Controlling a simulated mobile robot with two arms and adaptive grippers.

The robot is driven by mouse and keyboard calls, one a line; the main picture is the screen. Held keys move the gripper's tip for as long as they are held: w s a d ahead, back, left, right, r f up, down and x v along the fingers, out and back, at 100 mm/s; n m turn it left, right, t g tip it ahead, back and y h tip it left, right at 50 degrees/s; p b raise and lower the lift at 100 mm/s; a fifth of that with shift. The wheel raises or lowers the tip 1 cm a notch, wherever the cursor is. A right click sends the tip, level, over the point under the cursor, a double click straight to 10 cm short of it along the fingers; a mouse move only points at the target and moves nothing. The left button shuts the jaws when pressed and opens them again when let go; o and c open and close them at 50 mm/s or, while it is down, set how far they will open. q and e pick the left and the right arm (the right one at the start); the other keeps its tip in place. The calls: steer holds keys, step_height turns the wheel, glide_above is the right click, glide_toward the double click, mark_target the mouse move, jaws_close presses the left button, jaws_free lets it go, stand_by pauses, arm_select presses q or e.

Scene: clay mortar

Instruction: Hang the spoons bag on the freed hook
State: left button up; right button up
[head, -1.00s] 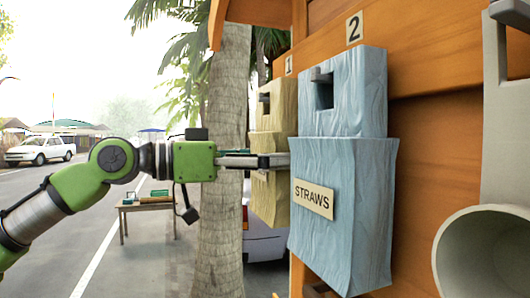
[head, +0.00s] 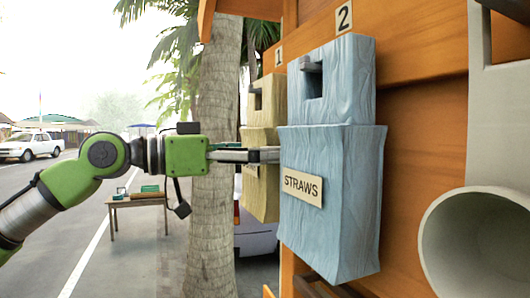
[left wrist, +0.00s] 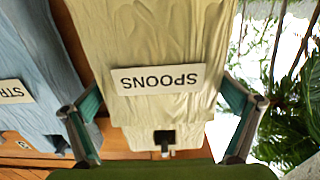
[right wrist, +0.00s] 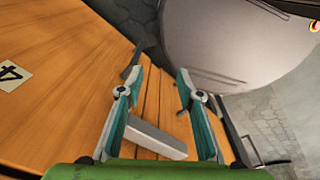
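The cream spoons bag (head: 260,172) hangs under plate 1, behind the blue straws bag (head: 328,190) and partly hidden by it in the head view. The left wrist view shows the spoons bag upside down, with its SPOONS label (left wrist: 157,79) and a dark hook (left wrist: 165,146) through its top opening. My left gripper (head: 262,155) is open. In the left wrist view (left wrist: 163,112) its fingers stand apart at either side of the bag's upper part; contact cannot be told. My right gripper (right wrist: 165,85) is open, with a grey bar (right wrist: 155,140) showing between its fingers.
The straws bag hangs on a hook (head: 309,66) under plate 2 (head: 344,17). A grey pipe-like piece (head: 480,240) stands at the right. A palm trunk (head: 212,180) is behind my left arm. A plate marked 4 (right wrist: 12,75) is on the wooden wall.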

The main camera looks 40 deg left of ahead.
arm_select(q)
steer(key=v, duration=1.2)
stand_by(0.5)
